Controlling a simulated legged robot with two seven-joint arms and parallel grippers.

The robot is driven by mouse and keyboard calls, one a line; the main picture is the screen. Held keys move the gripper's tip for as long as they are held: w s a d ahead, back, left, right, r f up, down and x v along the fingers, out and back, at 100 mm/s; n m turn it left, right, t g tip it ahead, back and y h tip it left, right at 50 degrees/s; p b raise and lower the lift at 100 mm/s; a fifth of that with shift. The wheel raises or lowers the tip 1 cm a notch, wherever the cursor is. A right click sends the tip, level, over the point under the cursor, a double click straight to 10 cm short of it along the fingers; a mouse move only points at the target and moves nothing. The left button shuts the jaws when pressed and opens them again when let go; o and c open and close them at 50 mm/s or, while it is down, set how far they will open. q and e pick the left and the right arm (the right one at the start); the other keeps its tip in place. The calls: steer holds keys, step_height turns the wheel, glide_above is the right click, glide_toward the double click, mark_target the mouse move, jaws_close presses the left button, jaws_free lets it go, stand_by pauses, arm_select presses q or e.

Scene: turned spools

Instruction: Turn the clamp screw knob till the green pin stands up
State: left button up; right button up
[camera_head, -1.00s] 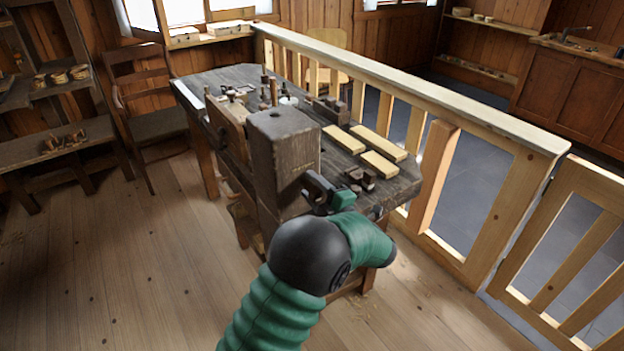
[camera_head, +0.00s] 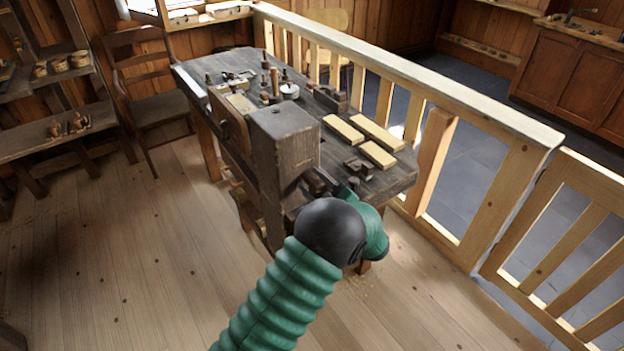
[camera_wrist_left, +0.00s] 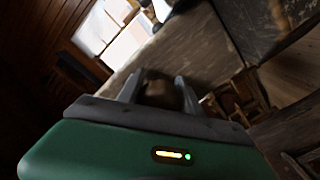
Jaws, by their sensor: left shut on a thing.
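My left gripper (camera_head: 322,184) is at the right side of the tall dark wooden block (camera_head: 284,150) on the near end of the workbench. My arm and wrist hide much of it in the head view. In the left wrist view my left gripper (camera_wrist_left: 159,92) has its two grey fingers on either side of a brown, rounded piece, which looks like the clamp screw knob (camera_wrist_left: 158,90), and is shut on it. I cannot make out the green pin in either view. My right gripper is not in view.
The workbench (camera_head: 222,72) carries several pale wood bars (camera_head: 376,133), small dark blocks (camera_head: 358,168) and upright tools. A wooden railing (camera_head: 400,82) runs along its right side. A chair (camera_head: 150,105) and shelf stand at left. The floor in front is clear.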

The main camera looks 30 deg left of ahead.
arm_select(q)
steer(key=shift+s+d+f, duration=0.1)
steer(key=shift+d+f, duration=0.1)
steer(key=shift+f, duration=0.3)
steer(key=o, duration=1.4)
steer(key=shift+r, duration=0.15)
steer(key=shift+c, duration=0.2)
steer(key=shift+r, duration=0.15)
steer(key=v, duration=1.7)
steer(key=shift+w, duration=0.2)
